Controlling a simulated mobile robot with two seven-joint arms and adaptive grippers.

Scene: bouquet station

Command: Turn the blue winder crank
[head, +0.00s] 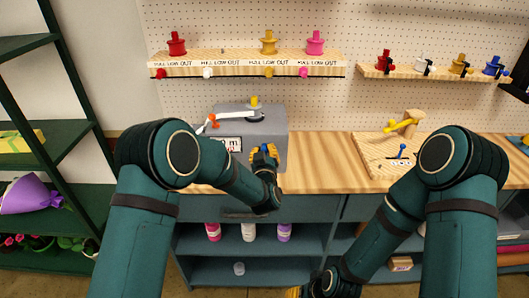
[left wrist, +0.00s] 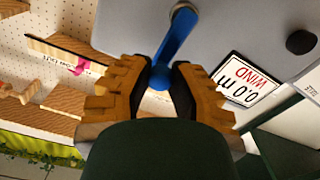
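The winder is a grey box (head: 268,122) on the wooden counter, with a white display plate. In the left wrist view the plate (left wrist: 247,82) reads "0.0 m" and "WIND", upside down. The blue winder crank (left wrist: 177,35) is a bar from a grey pivot to a round knob (left wrist: 160,77). My left gripper (head: 264,152) is at the front of the box; in the left wrist view its two fingers (left wrist: 161,80) are close on either side of the knob and appear shut on it. My right gripper (head: 298,292) is low at the bottom edge, mostly hidden.
A wooden board (head: 375,160) with a yellow handle (head: 402,125) and small blue lever stands right. Shelves with colored knobs hang behind. Bare counter (head: 325,165) lies between box and board.

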